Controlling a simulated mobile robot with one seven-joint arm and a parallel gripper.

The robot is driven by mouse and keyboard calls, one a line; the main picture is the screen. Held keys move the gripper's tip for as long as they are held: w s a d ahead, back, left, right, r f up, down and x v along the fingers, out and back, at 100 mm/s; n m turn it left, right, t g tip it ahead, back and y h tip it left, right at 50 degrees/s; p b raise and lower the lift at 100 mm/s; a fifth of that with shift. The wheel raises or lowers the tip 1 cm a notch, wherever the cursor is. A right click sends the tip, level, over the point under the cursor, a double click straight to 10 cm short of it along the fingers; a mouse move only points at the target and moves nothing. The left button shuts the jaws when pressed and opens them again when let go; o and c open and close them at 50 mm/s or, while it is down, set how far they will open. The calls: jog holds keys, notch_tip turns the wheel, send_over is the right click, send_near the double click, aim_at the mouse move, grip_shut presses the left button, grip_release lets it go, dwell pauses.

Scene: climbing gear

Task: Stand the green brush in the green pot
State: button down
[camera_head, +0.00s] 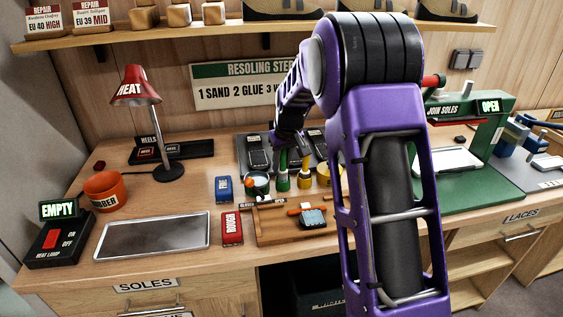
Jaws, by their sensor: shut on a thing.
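My gripper (289,143) points down over the back middle of the bench. It is shut on the green brush (283,160), which hangs upright below it. The green pot (283,184) is directly under the brush. The brush's lower end meets or overlaps the pot's mouth in the head view; I cannot tell how deep it is. My fingers are small and partly hidden by the wrist.
A yellow pot (304,181) with a yellow brush stands close on the right. A wooden tray (275,233) with a tool lies in front. A red lamp (136,92) stands left. My arm hides the bench's right middle.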

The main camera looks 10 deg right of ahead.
jog(key=c, duration=0.6)
grip_release()
jog(key=shift+r, duration=0.15)
jog(key=p+v, duration=0.1)
jog(key=v, duration=1.6)
jog(key=shift+r, duration=0.1)
